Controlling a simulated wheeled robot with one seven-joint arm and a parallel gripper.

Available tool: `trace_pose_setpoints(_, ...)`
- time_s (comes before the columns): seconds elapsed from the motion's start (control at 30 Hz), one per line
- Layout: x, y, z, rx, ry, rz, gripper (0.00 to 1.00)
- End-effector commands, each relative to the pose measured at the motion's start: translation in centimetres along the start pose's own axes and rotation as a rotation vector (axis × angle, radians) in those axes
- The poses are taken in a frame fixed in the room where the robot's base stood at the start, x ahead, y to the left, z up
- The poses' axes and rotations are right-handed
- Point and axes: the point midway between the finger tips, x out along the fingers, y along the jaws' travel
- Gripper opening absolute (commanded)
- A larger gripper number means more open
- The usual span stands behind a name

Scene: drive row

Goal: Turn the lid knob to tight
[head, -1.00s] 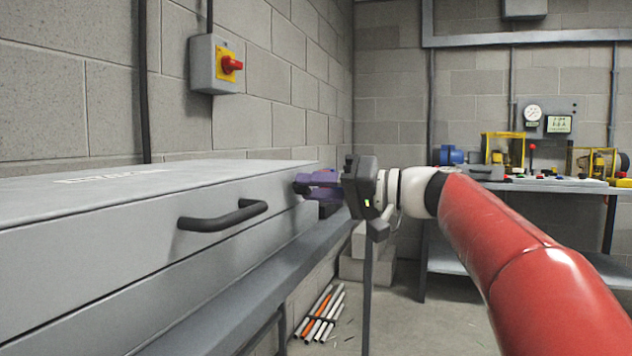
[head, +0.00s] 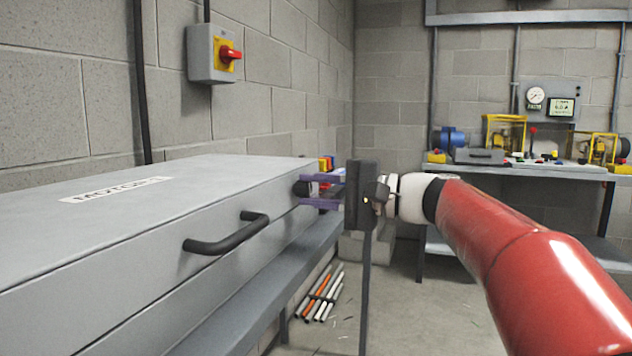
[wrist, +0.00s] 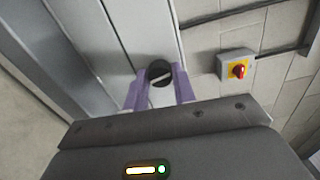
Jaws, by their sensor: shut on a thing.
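The lid knob (wrist: 159,73) is a round black knob with a white line across its face, on the end of a grey box. The line runs nearly level in the wrist view, a little higher at its right end. My gripper (wrist: 160,88) has a purple finger on each side of the knob and is shut on it. In the head view the knob (head: 302,188) is a dark shape at the box's far end, between my gripper's (head: 318,190) fingers, now one above the other. The grey lid (head: 150,190) lies flat and closed. No tight mark can be made out.
A black handle (head: 228,235) sticks out from the box front. A red and yellow wall switch (head: 226,54) is above the box, also in the wrist view (wrist: 238,70). A bench (head: 560,169) with several devices stands at the back right. Pipes (head: 320,295) lie on the floor.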

Motion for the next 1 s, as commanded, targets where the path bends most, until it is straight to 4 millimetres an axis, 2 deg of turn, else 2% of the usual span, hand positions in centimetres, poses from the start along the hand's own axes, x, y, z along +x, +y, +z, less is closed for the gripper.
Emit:
trace_pose_setpoints(0.3,-0.06,-0.01,-0.08,0.092,0.002,0.000,0.03)
trace_pose_setpoints(0.77,-0.06,0.07,-0.10,0.103,0.002,0.000,0.03)
trace_pose_setpoints(0.8,-0.05,0.07,-0.10,0.103,0.002,0.000,0.30)
trace_pose_setpoints(0.93,-0.04,0.06,-0.07,0.102,0.002,0.000,0.47)
trace_pose_setpoints(1.0,-0.03,0.05,-0.06,0.102,0.001,0.000,0.48)
